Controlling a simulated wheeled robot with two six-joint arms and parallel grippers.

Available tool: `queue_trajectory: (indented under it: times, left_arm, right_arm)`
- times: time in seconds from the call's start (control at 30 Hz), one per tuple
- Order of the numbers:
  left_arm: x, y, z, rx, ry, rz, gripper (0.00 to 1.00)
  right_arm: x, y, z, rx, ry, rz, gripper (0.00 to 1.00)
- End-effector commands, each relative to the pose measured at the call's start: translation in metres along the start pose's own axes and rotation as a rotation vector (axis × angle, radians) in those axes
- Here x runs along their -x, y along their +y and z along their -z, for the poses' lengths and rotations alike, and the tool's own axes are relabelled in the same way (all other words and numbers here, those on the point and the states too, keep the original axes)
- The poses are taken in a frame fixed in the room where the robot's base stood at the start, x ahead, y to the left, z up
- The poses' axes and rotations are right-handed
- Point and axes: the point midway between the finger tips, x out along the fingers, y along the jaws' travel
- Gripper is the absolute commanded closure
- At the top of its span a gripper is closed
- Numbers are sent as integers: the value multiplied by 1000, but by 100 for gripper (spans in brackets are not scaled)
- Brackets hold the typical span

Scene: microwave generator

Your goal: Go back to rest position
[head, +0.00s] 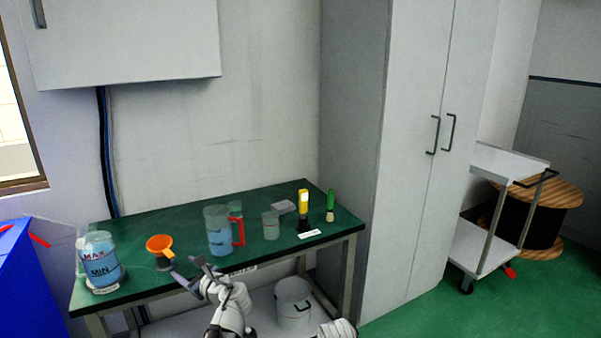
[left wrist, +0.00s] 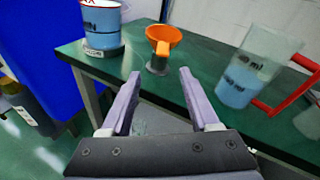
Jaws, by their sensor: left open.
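My left gripper (head: 187,272) is open and empty at the front edge of the green table (head: 150,203). In the left wrist view its two fingers (left wrist: 156,90) point toward an orange funnel (left wrist: 163,38) in a dark holder, with a gap between them and it. The funnel (head: 160,244) also shows in the head view, left of the gripper's base. A clear pitcher with a red handle (head: 218,234) holds blue liquid and stands right of the funnel. My right gripper is not seen; a white rounded part of mine shows at the bottom edge of the head view.
A jar of blue liquid (head: 101,265) marked MAX and MIN stands at the table's left end. A grey cabinet (head: 400,150) closes off the table's right side. A white bucket (head: 293,300) sits below.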

Motion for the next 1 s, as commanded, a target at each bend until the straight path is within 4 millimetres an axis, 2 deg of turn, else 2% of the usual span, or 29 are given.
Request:
queue_trajectory:
  times: [0.03,0.17,0.27,0.3,0.43,0.5,0.6,0.7,0.8,1.0]
  left_arm:
    - [21,-5,-14,128,65,-29,39]
    - [72,-6,-2,504,257,-179,39]
    - [120,-5,11,758,392,-344,39]
    - [142,-6,15,849,441,-420,39]
    - [217,-5,25,1084,564,-701,39]
    - [256,-3,26,1166,602,-853,39]
    - [304,-1,26,1239,628,-1042,39]
    - [338,2,24,1273,630,-1182,39]
    - [357,4,24,1287,626,-1263,39]
    - [366,6,25,1293,620,-1303,39]
  right_arm:
    - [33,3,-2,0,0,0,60]
    - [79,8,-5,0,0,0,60]
    - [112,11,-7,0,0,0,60]
    - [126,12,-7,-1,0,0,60]
    - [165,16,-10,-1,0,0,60]
    - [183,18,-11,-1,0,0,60]
    - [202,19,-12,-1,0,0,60]
    - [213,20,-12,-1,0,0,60]
    - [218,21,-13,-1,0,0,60]
    - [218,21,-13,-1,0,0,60]
